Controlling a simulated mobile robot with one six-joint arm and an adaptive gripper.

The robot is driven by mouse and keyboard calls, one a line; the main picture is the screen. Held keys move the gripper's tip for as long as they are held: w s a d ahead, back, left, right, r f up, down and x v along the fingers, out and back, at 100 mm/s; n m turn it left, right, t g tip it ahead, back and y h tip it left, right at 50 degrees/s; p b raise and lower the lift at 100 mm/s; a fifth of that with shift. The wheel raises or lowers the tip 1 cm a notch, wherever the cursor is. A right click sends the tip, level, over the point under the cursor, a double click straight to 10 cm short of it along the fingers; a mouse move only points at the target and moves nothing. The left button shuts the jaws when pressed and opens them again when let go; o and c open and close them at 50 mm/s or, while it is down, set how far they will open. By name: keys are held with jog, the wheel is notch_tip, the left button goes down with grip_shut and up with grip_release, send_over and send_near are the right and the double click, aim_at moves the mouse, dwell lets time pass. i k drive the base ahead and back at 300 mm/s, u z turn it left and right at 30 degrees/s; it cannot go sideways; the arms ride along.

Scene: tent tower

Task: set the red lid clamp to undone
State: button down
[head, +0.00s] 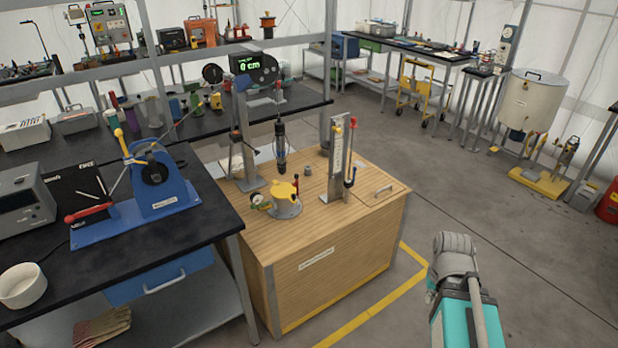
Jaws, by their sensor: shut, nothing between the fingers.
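A small grey pot (287,211) with a yellow lid (284,192) stands on the wooden cabinet's top. A small red upright part (296,184) at the right of the lid looks like the red lid clamp. It is too small here to tell whether it is fastened or undone. Part of my arm (462,290) shows at the lower right, well apart from the pot and over the floor. My gripper's fingers do not show.
The wooden cabinet (330,262) also carries an upright tool holder (337,160) and a hanging dark tool (281,145). A blue lever press (165,190) stands on the black bench to the left. The floor (450,190) right of the cabinet is clear.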

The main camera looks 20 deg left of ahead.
aim_at(296, 176)
jog(key=u, duration=0.25)
jog(key=i, duration=1)
jog(key=u, duration=0.8)
